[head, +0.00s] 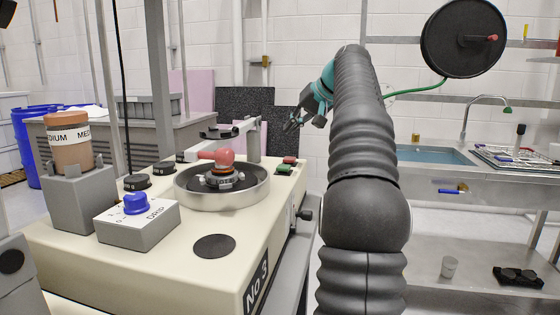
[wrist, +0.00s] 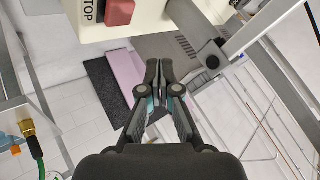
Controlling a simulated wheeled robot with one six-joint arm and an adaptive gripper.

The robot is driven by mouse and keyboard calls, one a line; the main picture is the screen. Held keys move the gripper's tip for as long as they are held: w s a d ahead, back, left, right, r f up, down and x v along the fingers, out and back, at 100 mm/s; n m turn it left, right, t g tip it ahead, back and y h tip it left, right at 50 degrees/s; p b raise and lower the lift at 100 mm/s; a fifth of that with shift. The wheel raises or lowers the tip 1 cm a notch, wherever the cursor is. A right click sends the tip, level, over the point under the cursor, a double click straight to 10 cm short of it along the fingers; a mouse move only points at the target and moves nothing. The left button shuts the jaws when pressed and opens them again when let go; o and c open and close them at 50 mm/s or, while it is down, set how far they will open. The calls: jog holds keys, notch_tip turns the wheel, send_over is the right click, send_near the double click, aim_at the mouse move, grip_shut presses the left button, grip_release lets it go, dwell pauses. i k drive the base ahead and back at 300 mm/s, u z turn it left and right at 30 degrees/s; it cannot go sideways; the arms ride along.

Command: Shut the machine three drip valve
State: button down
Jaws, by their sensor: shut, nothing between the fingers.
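The machine (head: 120,262) is a cream bench unit labelled No 3 at the left in the head view. Its drip valve is a blue knob (head: 136,203) on a grey box (head: 150,232) with a white top marked DRIP. I cannot tell the knob's setting. My gripper (head: 292,124) is shut and empty, raised beyond the machine's far right side, well away from the knob. In the wrist view my gripper (wrist: 158,72) points down past the machine's edge, and the knob is out of view.
Red and green buttons (head: 287,164) sit at the machine's far right. A sink (head: 432,155) is at the right. Space above the drip box looks clear.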

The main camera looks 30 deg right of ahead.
aim_at(135, 202)
jog(key=k, duration=1)
